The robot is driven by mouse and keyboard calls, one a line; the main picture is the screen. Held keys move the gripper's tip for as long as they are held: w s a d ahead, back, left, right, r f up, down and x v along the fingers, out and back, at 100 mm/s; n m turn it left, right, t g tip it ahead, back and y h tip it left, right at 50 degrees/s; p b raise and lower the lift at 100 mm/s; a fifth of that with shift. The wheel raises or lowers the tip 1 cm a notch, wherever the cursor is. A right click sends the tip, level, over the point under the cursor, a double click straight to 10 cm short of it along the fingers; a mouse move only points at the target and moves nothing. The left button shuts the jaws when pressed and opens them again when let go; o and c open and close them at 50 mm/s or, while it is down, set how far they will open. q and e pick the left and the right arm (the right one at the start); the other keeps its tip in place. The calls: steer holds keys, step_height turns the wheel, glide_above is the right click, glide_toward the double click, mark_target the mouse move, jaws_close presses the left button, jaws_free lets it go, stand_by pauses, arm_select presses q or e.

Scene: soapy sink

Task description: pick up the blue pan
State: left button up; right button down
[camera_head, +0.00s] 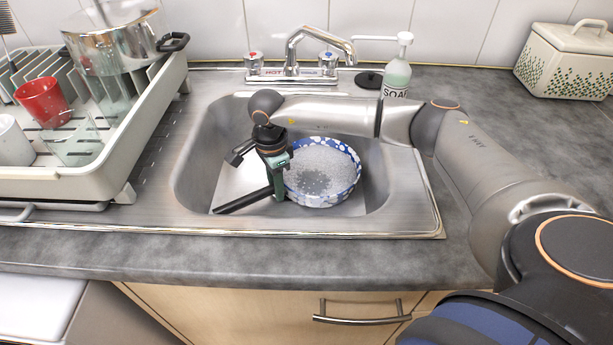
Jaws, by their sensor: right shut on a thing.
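The blue pan (326,203) sits in the metal sink, with a blue-and-white speckled rim and whitish suds filling it. A dark handle (238,202) reaches from its left side toward the front left of the sink. My right gripper (278,188) points down into the sink and is shut on the pan where the handle meets the rim. The gripper hides part of the pan's left edge. I cannot tell whether the pan touches the sink floor. My left gripper is not in view.
The sink (190,165) walls surround the pan. The faucet (300,50) and soap bottle (397,75) stand behind it. A dish rack (150,130) with a red cup (42,101) and pot (115,40) is left. A cream box (565,62) stands back right. The front counter is clear.

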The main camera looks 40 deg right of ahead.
steer(key=shift+w+r, duration=0.1)
steer(key=shift+r, duration=0.05)
steer(key=shift+r, duration=0.1)
steer(key=shift+r, duration=0.55)
step_height(320, 180, up, 17)
steer(key=p, duration=0.1)
steer(key=shift+f, duration=0.2)
stand_by(0.5)
